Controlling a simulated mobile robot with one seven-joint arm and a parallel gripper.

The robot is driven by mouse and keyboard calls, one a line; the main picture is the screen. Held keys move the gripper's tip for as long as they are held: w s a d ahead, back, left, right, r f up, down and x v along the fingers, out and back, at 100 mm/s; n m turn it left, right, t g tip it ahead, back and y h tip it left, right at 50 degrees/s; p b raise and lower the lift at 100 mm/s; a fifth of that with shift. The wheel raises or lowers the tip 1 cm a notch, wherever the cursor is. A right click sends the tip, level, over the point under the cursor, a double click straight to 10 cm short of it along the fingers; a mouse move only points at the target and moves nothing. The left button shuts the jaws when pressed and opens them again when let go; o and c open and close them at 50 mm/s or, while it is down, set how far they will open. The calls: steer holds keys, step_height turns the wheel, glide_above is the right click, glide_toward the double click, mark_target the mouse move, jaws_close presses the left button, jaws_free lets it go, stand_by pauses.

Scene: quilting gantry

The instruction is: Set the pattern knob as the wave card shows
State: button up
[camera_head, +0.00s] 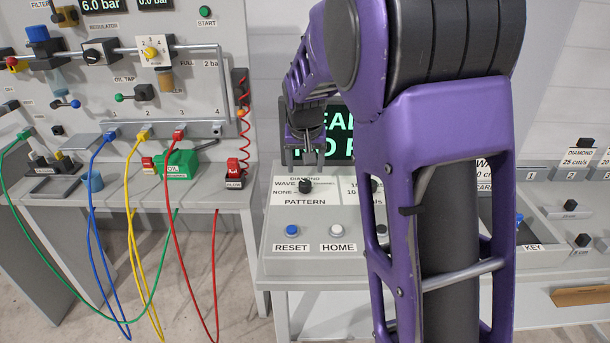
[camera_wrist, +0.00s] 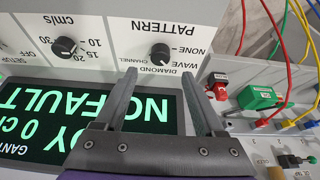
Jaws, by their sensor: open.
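The black pattern knob (camera_head: 305,186) sits on the sloped grey panel above the word PATTERN, with NONE, WAVE, DIAMOND and CHANNEL around it. It shows upside down in the wrist view (camera_wrist: 160,51); I cannot tell its pointer setting for sure. My gripper (camera_head: 303,155) is open and empty, above and behind the knob in the head view. In the wrist view its two fingers (camera_wrist: 160,72) reach toward the knob, apart from it. The wave card (camera_head: 484,170) stands at the right, mostly hidden by my arm; only part of its lettering shows.
A speed knob (camera_wrist: 65,46) sits beside the pattern knob. The blue RESET button (camera_head: 292,231) and white HOME button (camera_head: 337,231) are below. The lit NO FAULT display (camera_wrist: 150,112) is behind the panel. Coloured hoses hang at left.

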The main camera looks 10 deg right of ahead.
steer(key=v, duration=1)
steer(key=shift+r, duration=0.2)
